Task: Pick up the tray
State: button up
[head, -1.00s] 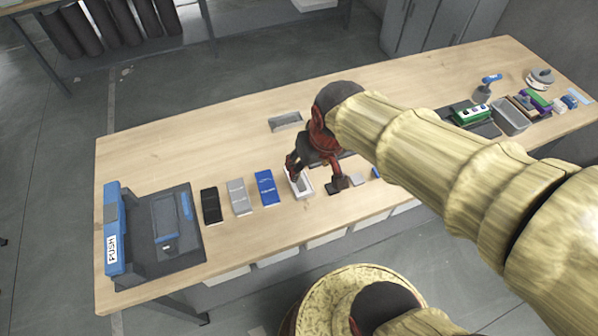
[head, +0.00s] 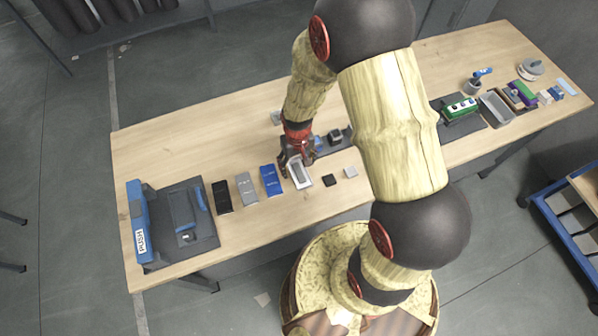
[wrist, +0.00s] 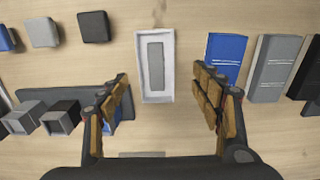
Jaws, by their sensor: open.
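A small white tray (head: 301,182) with a grey inner floor lies on the wooden table, to the right of a blue block. In the wrist view the white tray (wrist: 142,70) lies lengthwise ahead of the fingers, centred between them. My gripper (head: 295,164) is over the tray's far end in the head view, and it hides part of it. In the wrist view my gripper (wrist: 161,88) is open and empty, with a fingertip on each side of the tray's near end line. Its height above the table is hard to tell.
Blue (head: 271,180), grey (head: 246,188) and black (head: 222,197) blocks stand left of the tray. Small black (head: 329,180) and grey (head: 350,172) pieces lie right. A dark holder (head: 335,138) stands behind. A grey bin (head: 496,108) is farther right. A push-labelled device (head: 170,225) sits left.

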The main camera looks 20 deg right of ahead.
aim_at(299, 173)
jog(key=f, duration=0.5)
jog(key=shift+w+d+f, duration=0.1)
jog(key=shift+w+d, duration=0.15)
jog(key=shift+d, duration=0.05)
jog(key=c, duration=0.3)
jog(key=c, duration=1)
